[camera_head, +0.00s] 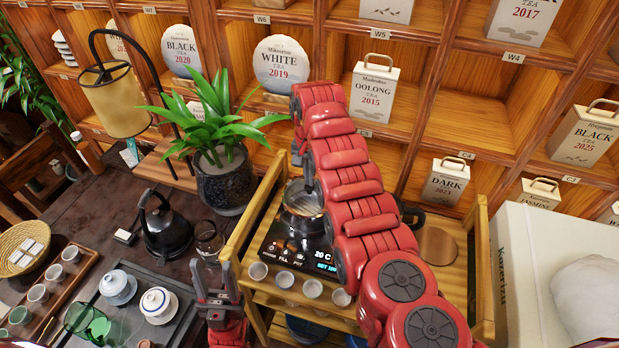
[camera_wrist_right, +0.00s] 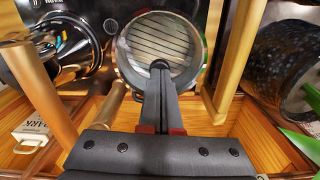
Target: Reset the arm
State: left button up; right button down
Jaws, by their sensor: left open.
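My left gripper (camera_head: 211,283) is open and empty, pointing up beside the dark tea tray, left of the wooden cart. My right arm, with red links, crosses the head view from the lower right up to the shelves. My right gripper (camera_head: 308,178) is partly hidden there by its own arm.
The cart (camera_head: 240,232) carries a black cooker panel (camera_head: 285,245) and several small cups. A potted plant (camera_head: 222,185) and black kettle (camera_head: 165,228) stand left. Wooden shelves (camera_head: 480,128) with tea boxes are behind. A white box (camera_head: 518,265) is at right; teaware crowds the lower left.

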jog(key=shift+r, duration=3.15)
jog(key=shift+r, duration=0.1)
